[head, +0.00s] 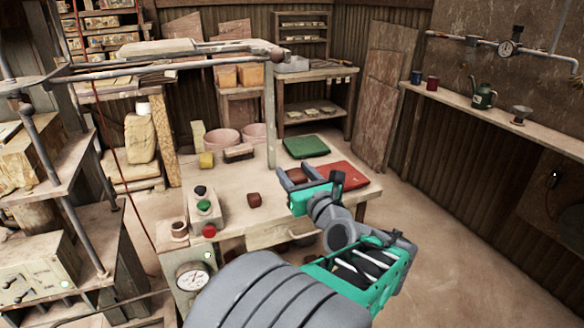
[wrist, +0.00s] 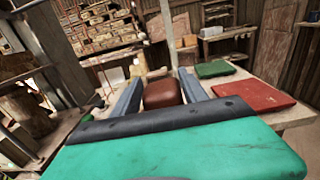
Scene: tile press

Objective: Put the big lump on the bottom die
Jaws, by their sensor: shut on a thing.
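My gripper (head: 298,178) is over the workbench, left of the red slab in the head view. In the wrist view its two grey fingers (wrist: 162,100) are closed on the sides of a reddish-brown lump (wrist: 162,93), which I take as the big lump. A smaller-looking dark red-brown lump (head: 255,200) lies on the bench, left of my gripper. I cannot make out the bottom die for certain in either view.
The workbench (head: 240,180) bears a red slab (head: 342,175), a green slab (head: 306,147), a brush (head: 238,153) and a button box (head: 204,205). A pressure gauge (head: 192,276) is at the front left.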

